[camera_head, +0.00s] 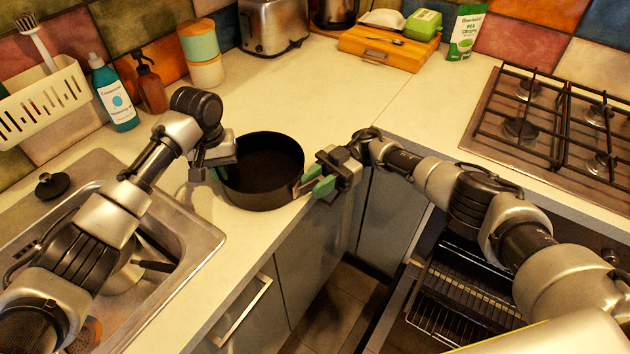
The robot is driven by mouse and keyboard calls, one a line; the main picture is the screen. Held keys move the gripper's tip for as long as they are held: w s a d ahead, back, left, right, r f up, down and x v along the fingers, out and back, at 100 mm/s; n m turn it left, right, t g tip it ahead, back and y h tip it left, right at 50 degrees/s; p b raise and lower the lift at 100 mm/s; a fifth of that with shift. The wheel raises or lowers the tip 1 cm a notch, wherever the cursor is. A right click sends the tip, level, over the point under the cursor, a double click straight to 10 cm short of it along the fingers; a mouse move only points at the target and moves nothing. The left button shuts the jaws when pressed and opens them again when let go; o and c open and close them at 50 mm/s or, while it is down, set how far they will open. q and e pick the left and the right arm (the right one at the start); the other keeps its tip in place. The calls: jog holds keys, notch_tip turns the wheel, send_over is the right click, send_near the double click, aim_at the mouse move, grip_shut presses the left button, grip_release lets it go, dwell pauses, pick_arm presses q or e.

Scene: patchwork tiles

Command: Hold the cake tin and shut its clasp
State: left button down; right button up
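The cake tin (262,197) is black, round and open at the top, upright on the counter near its front edge. The clasp (297,188) is a small metallic piece on the tin's right side. My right gripper (316,181) is beside it, with its two green fingertips apart. The clasp is too small to tell its exact position.
A sink (190,250) lies to the left, with a soap bottle (113,95) and a white rack (45,100) behind it. A toaster (272,25) and a wooden board (385,48) stand at the back. A gas hob (560,130) is right, above an open oven (465,290).

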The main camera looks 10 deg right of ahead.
jog(key=shift+o, duration=0.7)
jog(key=shift+a+r, duration=0.1)
jog(key=s+m+t, duration=0.1)
jog(key=m+t, duration=0.2)
jog(key=t, duration=0.2)
jog(key=s+m+t, duration=0.1)
jog(key=m+t, duration=0.3)
jog(key=t, duration=0.2)
jog(key=s+m+t, duration=0.1)
jog(key=m+t, duration=0.3)
jog(key=t, duration=0.2)
jog(key=shift+s+a+y, duration=0.25)
jog(key=shift+s+y, duration=0.05)
jog(key=shift+y, duration=0.1)
jog(key=v, duration=1.2)
jog(key=a+r+n+g+h, duration=0.1)
jog(key=a+r+n+g, duration=0.3)
jog(key=r+n+g, duration=0.65)
jog(key=w+d+r+n+h, duration=0.3)
jog(key=d+r+n+h, duration=0.2)
jog(key=d+r+h, duration=0.3)
jog(key=d+h, duration=0.1)
jog(key=h, duration=0.3)
jog(key=shift+w+g, duration=0.35)
